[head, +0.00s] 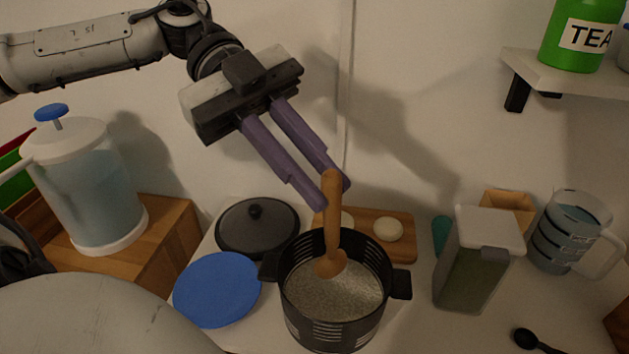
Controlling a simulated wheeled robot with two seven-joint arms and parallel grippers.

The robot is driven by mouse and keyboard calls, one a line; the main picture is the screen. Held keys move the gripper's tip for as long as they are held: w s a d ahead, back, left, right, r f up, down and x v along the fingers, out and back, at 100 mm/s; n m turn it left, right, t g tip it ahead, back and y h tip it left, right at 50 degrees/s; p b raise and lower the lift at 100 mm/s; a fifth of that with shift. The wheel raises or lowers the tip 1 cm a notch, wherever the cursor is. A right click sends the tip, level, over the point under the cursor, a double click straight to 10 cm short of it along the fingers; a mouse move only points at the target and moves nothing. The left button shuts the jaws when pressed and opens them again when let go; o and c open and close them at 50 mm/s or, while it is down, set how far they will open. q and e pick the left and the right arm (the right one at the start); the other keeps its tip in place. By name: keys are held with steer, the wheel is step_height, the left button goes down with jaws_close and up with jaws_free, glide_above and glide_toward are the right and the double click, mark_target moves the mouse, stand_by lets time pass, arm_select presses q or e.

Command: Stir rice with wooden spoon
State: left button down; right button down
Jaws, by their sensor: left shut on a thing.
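A black pot (335,331) with two side handles stands on the white counter in the head view. It holds pale, grainy rice (350,292). A wooden spoon (332,225) stands nearly upright over the pot, its bowl end down at the rice. I cannot tell how deep the bowl end sits. My left gripper (334,192) comes from the upper left with its purple fingers pointing down and right. It is shut on the top of the spoon's handle. My right gripper does not show.
A black lid (256,228) and a blue plate (217,290) lie left of the pot. A board (400,222) with pale round pieces is behind it. A clear container (478,260), a measuring jug (567,235) and a black spoon (535,341) are right. A pitcher (90,190) stands left.

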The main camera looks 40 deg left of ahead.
arm_select(q)
steer(key=shift+r, duration=0.15)
stand_by(0.3)
step_height(320, 180, up, 5)
steer(key=shift+f, duration=0.1)
stand_by(0.3)
stand_by(0.8)
